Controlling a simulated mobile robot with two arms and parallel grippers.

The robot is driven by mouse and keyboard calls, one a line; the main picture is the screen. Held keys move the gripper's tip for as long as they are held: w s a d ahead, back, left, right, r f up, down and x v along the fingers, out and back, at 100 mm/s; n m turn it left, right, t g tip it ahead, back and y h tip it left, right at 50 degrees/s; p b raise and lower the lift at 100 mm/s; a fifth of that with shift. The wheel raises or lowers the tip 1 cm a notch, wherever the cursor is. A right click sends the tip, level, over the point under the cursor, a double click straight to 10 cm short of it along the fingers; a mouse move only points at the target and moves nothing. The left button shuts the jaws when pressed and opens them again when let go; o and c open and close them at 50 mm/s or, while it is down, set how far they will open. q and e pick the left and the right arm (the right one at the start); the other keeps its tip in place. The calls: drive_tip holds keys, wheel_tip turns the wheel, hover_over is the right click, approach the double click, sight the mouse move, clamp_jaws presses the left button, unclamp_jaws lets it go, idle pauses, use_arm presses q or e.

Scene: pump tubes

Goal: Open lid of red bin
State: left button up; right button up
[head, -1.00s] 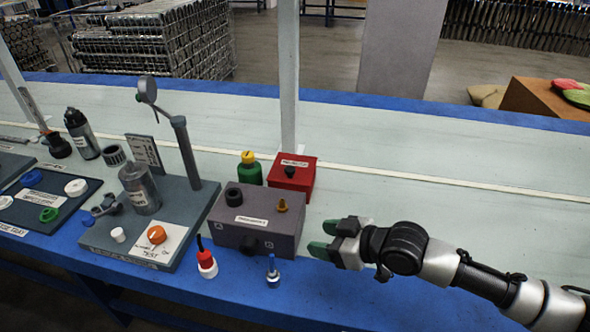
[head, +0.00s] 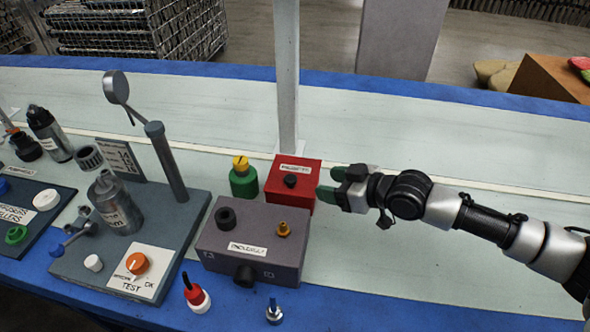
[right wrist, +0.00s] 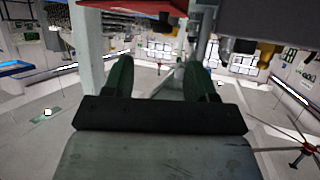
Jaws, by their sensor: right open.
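A small gap seems to remain, but contact is hard to judge. In the right wrist view, the two fingers (right wrist: 158,72) stand apart with nothing between them, and a red surface (right wrist: 128,4) shows at the top edge. My left gripper is out of view.
A green bottle with a yellow cap (head: 243,181) stands left of the bin. A grey-purple box (head: 215,243) with knobs sits in front of it. A white post (head: 287,90) rises behind. The bench to the right is clear apart from my arm.

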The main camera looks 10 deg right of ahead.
sight(294, 179)
drive_tip(key=b+x, duration=0.1)
drive_tip(key=x, duration=0.7)
drive_tip(key=shift+w+a, duration=0.1)
drive_tip(key=shift+a, duration=0.2)
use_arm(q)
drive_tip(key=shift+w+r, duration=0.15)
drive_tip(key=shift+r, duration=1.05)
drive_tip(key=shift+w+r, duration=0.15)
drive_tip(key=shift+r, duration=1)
use_arm(e)
drive_tip(key=shift+w+a+f, duration=0.2)
drive_tip(key=shift+w+a, duration=0.1)
drive_tip(key=shift+a, duration=0.15)
clamp_jaws()
